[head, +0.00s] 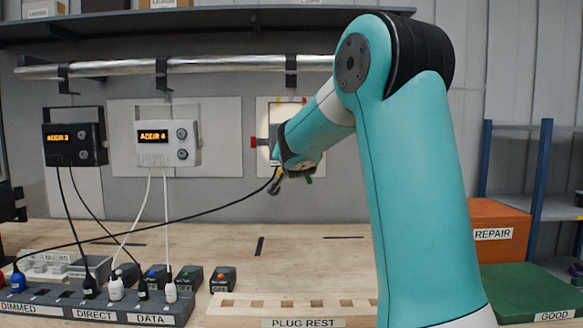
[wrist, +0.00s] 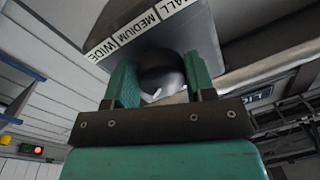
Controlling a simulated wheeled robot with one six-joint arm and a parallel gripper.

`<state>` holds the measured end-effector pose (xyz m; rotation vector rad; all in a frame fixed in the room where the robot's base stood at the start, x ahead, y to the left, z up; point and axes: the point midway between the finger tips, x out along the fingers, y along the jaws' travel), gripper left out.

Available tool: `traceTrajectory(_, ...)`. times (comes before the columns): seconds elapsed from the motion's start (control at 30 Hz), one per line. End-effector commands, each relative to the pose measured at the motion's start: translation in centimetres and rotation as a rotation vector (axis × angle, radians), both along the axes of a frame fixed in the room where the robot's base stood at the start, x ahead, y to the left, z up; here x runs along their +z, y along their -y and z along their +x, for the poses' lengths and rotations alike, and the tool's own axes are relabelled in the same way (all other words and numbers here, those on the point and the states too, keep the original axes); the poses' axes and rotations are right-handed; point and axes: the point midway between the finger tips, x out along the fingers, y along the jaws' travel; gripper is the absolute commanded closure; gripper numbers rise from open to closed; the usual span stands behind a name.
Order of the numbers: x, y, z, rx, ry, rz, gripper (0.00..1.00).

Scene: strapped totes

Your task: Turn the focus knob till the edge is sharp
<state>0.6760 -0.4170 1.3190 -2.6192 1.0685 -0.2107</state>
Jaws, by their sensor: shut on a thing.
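In the wrist view, my gripper (wrist: 160,82) has its two green fingers on either side of a dark rounded knob (wrist: 158,78), shut on it. The knob sits beneath a dark housing (wrist: 180,35) with labels reading WIDE, MEDIUM and a cut-off word. No focus mark shows on the knob. In the head view, my gripper (head: 293,181) is in front of the wall, largely hidden by my arm. A pale lit patch (head: 265,128) shows on the wall panel beside my arm; its edge is partly covered, and I cannot tell how sharp it is.
A black cable (head: 205,211) runs from the DIMMED socket strip (head: 60,312) up toward my gripper. Two ADDR boxes, black (head: 88,157) and white (head: 152,157), hang on the left wall. A PLUG REST rack (head: 240,309) lies in front. REPAIR (head: 505,215) and GOOD (head: 530,282) bins stand right.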

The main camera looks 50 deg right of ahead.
Motion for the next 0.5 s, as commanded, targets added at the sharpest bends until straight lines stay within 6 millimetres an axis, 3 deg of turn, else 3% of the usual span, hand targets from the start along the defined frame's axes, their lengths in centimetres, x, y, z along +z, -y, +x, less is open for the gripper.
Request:
traceTrajectory(0.03, -0.76, -0.06, 0.04, 0.002, 0.026, 0.018, 0.74)
traceTrajectory(0.5, 0.06, -0.13, 0.1, 0.004, 0.092, 0.081, 0.74)
